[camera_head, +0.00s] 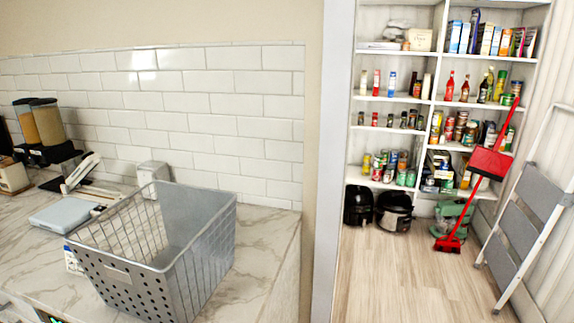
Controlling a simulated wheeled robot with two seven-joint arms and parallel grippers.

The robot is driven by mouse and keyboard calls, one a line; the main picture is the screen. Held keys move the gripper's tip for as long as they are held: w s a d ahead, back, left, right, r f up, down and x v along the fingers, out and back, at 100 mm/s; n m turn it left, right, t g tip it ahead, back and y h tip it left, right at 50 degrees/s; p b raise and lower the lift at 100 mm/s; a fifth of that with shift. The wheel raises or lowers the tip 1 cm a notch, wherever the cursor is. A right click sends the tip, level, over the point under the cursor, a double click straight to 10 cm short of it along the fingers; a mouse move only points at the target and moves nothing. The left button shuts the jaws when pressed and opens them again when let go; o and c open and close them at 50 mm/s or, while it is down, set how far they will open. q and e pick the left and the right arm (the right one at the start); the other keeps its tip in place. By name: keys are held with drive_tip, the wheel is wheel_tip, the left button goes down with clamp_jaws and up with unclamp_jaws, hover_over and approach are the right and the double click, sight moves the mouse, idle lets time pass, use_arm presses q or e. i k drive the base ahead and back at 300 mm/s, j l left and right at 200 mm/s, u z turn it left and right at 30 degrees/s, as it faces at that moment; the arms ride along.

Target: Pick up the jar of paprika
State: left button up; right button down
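I cannot pick out the jar of paprika for certain at this distance. A row of small dark jars (389,120) stands on a middle shelf in the left part of the pantry shelving (440,103), at the right of the head view. Their labels are too small to read. Neither of my grippers can be made out in this view.
A grey wire basket (205,255) stands empty on the marble counter (268,228). A door frame separates the counter from the pantry. Black cookers (393,212), a red broom (490,163) and a leaning stepladder (525,225) stand by the shelves. The wooden floor (400,275) is clear in front.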

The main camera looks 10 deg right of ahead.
sight(374, 120)
drive_tip(key=i+l, duration=0.1)
drive_tip(key=l, duration=0.3)
drive_tip(key=i+l, duration=0.1)
drive_tip(key=l, duration=0.3)
drive_tip(key=i+l, duration=0.1)
drive_tip(key=l, duration=0.3)
drive_tip(key=i+l, duration=0.1)
drive_tip(key=l, duration=0.3)
drive_tip(key=i+l+z, duration=0.1)
drive_tip(key=i+l, duration=0.75)
drive_tip(key=i+l+z, duration=0.1)
drive_tip(key=i+l, duration=0.65)
drive_tip(key=i, duration=0.1)
